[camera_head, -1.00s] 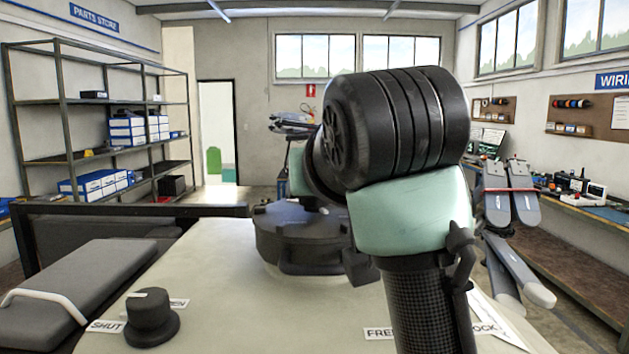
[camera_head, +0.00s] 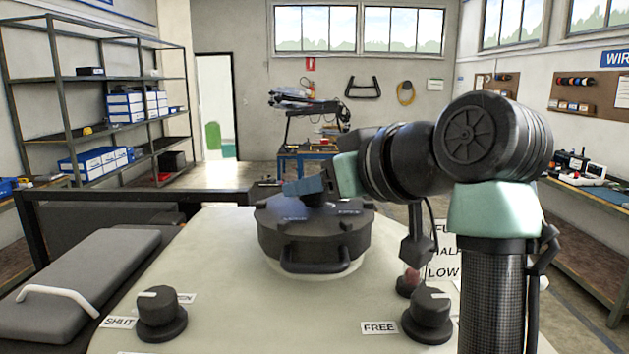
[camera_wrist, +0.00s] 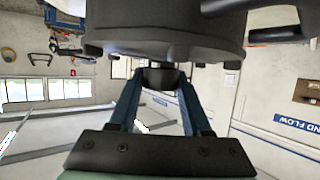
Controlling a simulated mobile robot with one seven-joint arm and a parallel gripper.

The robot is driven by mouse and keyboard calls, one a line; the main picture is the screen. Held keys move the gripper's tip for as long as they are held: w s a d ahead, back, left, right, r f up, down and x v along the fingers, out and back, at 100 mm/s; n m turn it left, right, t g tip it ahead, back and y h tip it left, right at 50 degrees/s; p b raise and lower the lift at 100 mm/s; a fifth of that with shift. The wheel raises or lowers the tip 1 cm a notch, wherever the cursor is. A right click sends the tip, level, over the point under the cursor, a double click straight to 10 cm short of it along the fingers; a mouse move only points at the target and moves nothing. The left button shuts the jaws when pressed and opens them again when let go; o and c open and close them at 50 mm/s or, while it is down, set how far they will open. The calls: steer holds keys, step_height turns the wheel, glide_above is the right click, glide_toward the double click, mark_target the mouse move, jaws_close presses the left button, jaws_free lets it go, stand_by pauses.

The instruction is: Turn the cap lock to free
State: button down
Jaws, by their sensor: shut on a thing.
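The black dial with the white mark (camera_head: 432,310) stands right of the FREE label (camera_head: 380,328) at the front right of the pale tank top. My arm hides the area right of this dial, and my gripper is well away from it. In the wrist view my blue fingers (camera_wrist: 161,80) are shut on a small dark piece beside the cap body (camera_wrist: 165,28). I cannot tell what part this piece is.
A second dial (camera_head: 160,310) stands front left between SHUT and OPEN labels. A grey panel with a white handle (camera_head: 85,280) lies farther left. A dark rail (camera_head: 130,197) runs behind it. The tank top between the dials is clear.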

steer(key=shift+c, duration=1.8)
jaws_free()
steer(key=b+v, duration=0.3)
steer(key=v, duration=1)
steer(key=shift+b, duration=0.3)
